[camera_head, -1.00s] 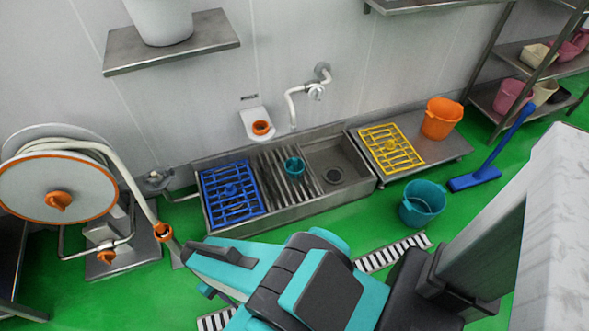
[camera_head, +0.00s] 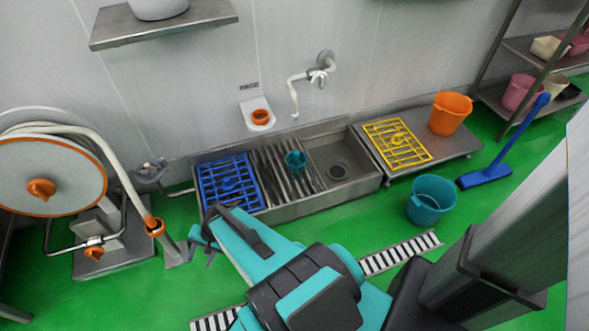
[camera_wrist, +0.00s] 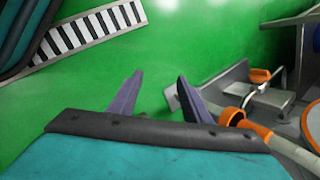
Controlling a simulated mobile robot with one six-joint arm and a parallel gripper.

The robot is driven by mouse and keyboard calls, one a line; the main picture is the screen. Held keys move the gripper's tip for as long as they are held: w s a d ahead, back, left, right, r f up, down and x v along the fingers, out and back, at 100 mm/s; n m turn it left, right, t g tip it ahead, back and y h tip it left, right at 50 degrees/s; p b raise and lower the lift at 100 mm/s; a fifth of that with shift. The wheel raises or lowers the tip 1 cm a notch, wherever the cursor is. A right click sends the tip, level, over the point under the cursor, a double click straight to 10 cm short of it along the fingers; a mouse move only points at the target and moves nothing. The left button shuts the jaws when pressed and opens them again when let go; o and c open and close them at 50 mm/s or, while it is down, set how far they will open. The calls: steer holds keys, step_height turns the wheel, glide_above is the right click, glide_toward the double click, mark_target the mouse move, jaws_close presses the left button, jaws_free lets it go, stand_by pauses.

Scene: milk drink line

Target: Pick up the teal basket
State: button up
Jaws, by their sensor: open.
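A teal bucket-like basket (camera_head: 432,197) stands upright on the green floor, right of the sink's front edge, in the head view. A smaller teal container (camera_head: 295,161) sits in the sink on the ribbed middle part. My gripper (camera_head: 205,243) is in front of the sink's left end, well left of the floor basket and apart from both teal things. Neither teal container can be made out in the wrist view.
The steel sink (camera_head: 345,188) holds a blue rack (camera_head: 232,183). A low steel table (camera_head: 462,146) bears a yellow rack (camera_head: 398,142) and an orange bucket (camera_head: 450,113). A blue squeegee (camera_head: 485,177) stands right of the basket. A hose reel (camera_head: 60,185) is at left. Open floor surrounds a drain grate (camera_head: 400,252).

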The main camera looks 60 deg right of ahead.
steer(key=w+d+f+m+t+h+b, duration=0.1)
steer(key=w+d+m+t+b, duration=0.25)
steer(key=d, duration=0.35)
steer(key=w+d+m+t+h+b, duration=0.1)
steer(key=w+d+m+t+b, duration=0.1)
steer(key=w+d+m, duration=0.35)
steer(key=w+d+m+t+h+b, duration=0.1)
steer(key=d+m+t+h+b, duration=0.4)
steer(key=d, duration=1.2)
steer(key=m+g+h+b, duration=0.5)
steer(key=m+h+b, duration=0.4)
steer(key=m, duration=1)
glide_toward(295, 154)
steer(key=shift+d+y+b, duration=0.35)
steer(key=shift+d+y, duration=0.15)
steer(key=shift+d, duration=0.15)
steer(key=shift+w+t, duration=0.1)
steer(key=shift+t, duration=0.15)
steer(key=shift+x, duration=4.3)
